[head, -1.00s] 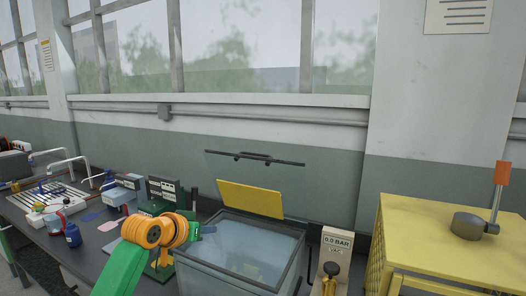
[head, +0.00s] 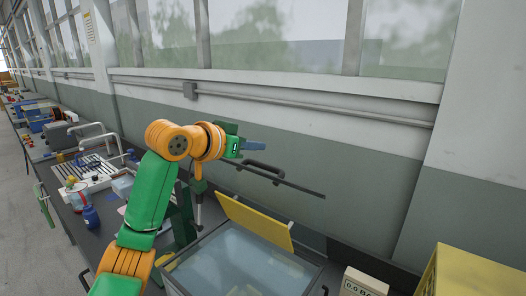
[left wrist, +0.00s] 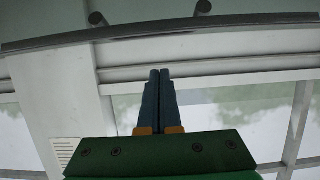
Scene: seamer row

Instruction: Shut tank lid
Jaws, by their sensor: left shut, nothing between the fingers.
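The tank (head: 201,243) stands on the bench at the bottom middle of the head view, with water-like pale contents. Its clear lid stands raised at the back; the lid's dark upper edge and handle (head: 263,168) show above a yellow panel (head: 256,222). My left gripper (head: 265,150) is shut and empty, close to the handle at the lid's upper edge. In the left wrist view its blue fingers (left wrist: 160,72) are together, and the lid's dark edge (left wrist: 200,27) crosses the top, apart from them in the picture. My right gripper is not in view.
A gauge box (head: 364,282) and a yellow cabinet (head: 470,272) stand right of the tank. A blue bottle (head: 91,216) and a sink-like rack (head: 92,172) are on the bench at left. A rail (head: 300,108) runs along the wall.

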